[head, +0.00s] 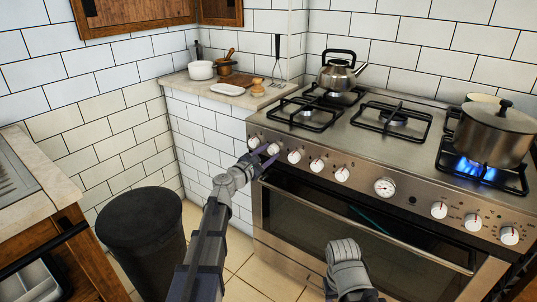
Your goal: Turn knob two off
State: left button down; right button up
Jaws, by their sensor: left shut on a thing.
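The stove's front panel (410,203) carries a row of round white-faced knobs with a dial among them. My left gripper (267,155) is at the left end of this row, its purple fingers shut on the second knob from the left (273,148). The fingers partly cover this knob, so its pointer cannot be read. The leftmost knob (253,142) and the third knob (294,156) are on either side, clear of the fingers. A grey link of my right arm shows at the bottom; its gripper is not visible.
A blue flame (476,171) burns under a lidded pot (496,134) on the right front burner. A kettle (338,76) stands at the back left. The oven handle (365,227) runs below the knobs. A black bin (141,231) stands left of my left arm.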

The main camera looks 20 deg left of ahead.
pick_arm(q)
jog(key=m, duration=0.5)
jog(key=shift+m, duration=0.3)
jog(key=m, duration=0.6)
jog(key=shift+r, duration=0.1)
jog(key=m, duration=0.6)
jog(key=shift+m, duration=0.3)
jog(key=m, duration=0.5)
jog(key=shift+m, duration=0.3)
jog(key=shift+c, duration=1.8)
grip_release()
jog(key=shift+s, duration=0.1)
jog(key=v, duration=0.7)
jog(key=shift+s, duration=0.3)
